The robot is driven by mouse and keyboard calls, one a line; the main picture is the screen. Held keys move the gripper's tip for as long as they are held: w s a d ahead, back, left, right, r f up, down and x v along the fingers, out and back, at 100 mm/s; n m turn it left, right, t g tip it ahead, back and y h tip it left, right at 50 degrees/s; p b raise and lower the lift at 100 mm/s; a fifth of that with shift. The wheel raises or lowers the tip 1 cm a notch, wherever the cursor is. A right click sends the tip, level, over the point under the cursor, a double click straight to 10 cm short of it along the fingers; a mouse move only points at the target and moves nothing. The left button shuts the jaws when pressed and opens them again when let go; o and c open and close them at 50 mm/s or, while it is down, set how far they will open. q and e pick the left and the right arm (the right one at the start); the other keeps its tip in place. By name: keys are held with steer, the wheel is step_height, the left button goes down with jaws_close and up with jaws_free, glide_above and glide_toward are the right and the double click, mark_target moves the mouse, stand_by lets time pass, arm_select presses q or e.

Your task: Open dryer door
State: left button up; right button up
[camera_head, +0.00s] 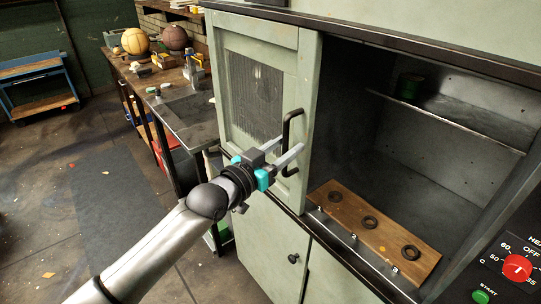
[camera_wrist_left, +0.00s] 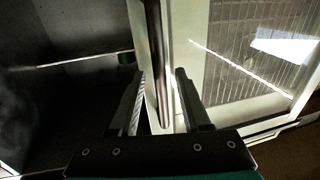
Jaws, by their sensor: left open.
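The dryer door (camera_head: 232,42) is pale green with a ribbed glass panel and stands at the left of the dark cabinet opening. It also fills the right of the left wrist view (camera_wrist_left: 196,40). Its black bar handle (camera_head: 287,128) is upright on the door's right side. My left gripper (camera_head: 292,146) is at the handle's lower half with its fingers apart. In the left wrist view the handle (camera_wrist_left: 155,55) runs down between the two open fingers (camera_wrist_left: 160,75); I cannot tell whether either finger touches it. My right gripper is not in view.
A workbench (camera_head: 150,85) with two balls stands behind left.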

arm_select(q)
steer(key=v, duration=1.5)
steer(key=w+a+f+n+y+b, duration=0.1)
steer(key=a+f+n+y, duration=0.3)
steer(key=f, duration=0.8)
steer(key=w+a+f+y+b, duration=0.25)
steer(key=a+f, duration=0.25)
steer(key=f, duration=0.7)
steer(key=s+a+f+n+g+y+b, duration=0.1)
steer(key=s+a+f+g+y, duration=0.2)
steer(key=f, duration=0.5)
steer(key=s+a+f+g, duration=0.1)
steer(key=s+a+f, duration=0.1)
steer(key=s+f, duration=0.5)
steer(key=s+a+f+g+y+b, duration=0.1)
steer(key=s+f+g, duration=0.1)
steer(key=s+f, duration=0.5)
steer(key=s+f+g+y+b, duration=0.1)
steer(key=s+f, duration=0.3)
steer(key=f, duration=0.4)
steer(key=s+d+f+g, duration=0.1)
steer(key=s+f, duration=0.4)
steer(key=s, duration=0.6)
steer(key=s+d+f+g+b, duration=0.1)
steer(key=s+f+g, duration=0.3)
steer(key=s, duration=0.7)
steer(key=shift+d+f+n+g, duration=0.15)
steer(key=shift+f+n+g, duration=0.15)
steer(key=shift+f+n, duration=0.15)
